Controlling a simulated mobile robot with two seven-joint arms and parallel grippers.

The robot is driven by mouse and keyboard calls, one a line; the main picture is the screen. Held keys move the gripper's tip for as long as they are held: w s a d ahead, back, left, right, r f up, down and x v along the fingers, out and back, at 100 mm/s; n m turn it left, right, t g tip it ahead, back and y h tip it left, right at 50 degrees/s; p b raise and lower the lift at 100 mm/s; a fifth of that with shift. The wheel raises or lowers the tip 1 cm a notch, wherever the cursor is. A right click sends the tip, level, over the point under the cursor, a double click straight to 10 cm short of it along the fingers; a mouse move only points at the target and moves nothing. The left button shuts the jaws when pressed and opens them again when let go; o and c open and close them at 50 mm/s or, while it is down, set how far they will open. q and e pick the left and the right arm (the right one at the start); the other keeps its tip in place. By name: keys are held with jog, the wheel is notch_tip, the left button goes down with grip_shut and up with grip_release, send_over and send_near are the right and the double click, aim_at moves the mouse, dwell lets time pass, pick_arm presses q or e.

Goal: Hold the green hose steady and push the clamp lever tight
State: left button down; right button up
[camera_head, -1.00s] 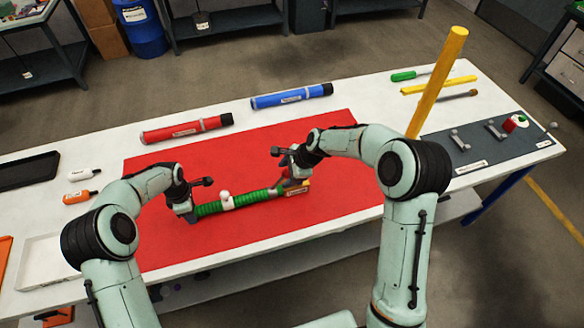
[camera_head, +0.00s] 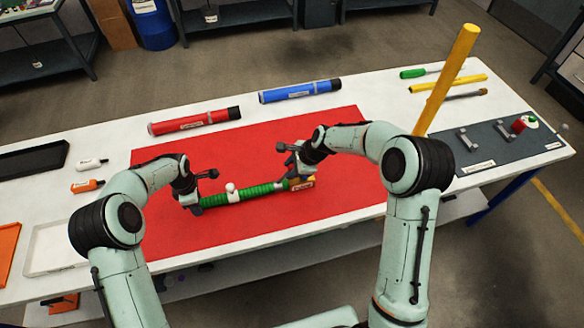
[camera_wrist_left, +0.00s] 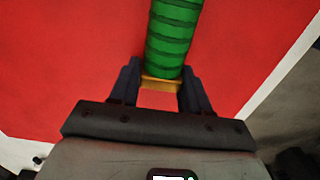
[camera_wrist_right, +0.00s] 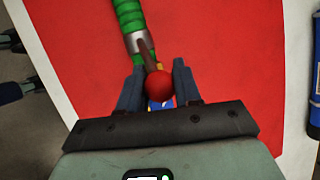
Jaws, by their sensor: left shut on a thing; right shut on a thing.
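The ribbed green hose (camera_head: 262,190) lies across the red mat (camera_head: 335,195), with a white fitting (camera_head: 232,193) around its middle. My left gripper (camera_head: 190,202) is shut on the hose's left end. In the left wrist view the hose (camera_wrist_left: 173,40) runs between the fingers, with a yellow band at its end. My right gripper (camera_head: 294,170) is at the right end. In the right wrist view a silver clamp band (camera_wrist_right: 139,42) circles the hose. Its brown lever with a red ball knob (camera_wrist_right: 158,85) lies between the fingers, which are shut on it. The clamp's closure is not clear.
Red (camera_head: 195,121) and blue (camera_head: 300,91) tubes lie behind the mat. A yellow post (camera_head: 447,80) stands at the right, near a grey mat (camera_head: 508,150) with brackets. Small bottles (camera_head: 88,185) and trays (camera_head: 55,243) are at the left. The mat's front is clear.

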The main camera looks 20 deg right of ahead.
pick_arm(q)
jog(key=shift+r, duration=0.1)
pick_arm(e)
jog(key=shift+o, duration=0.2)
jog(key=shift+s+f, duration=0.1)
jog(key=shift+f, duration=0.5)
pick_arm(q)
jog(key=shift+d, duration=0.1)
pick_arm(e)
jog(key=shift+s+d+f+y, duration=0.1)
jog(key=shift+d+f+y, duration=0.05)
jog(key=shift+f+y, duration=0.15)
jog(key=shift+r, duration=0.1)
jog(key=shift+r, duration=0.2)
jog(key=shift+w+r, duration=0.2)
jog(key=shift+r, duration=0.3)
jog(key=shift+c, duration=0.2)
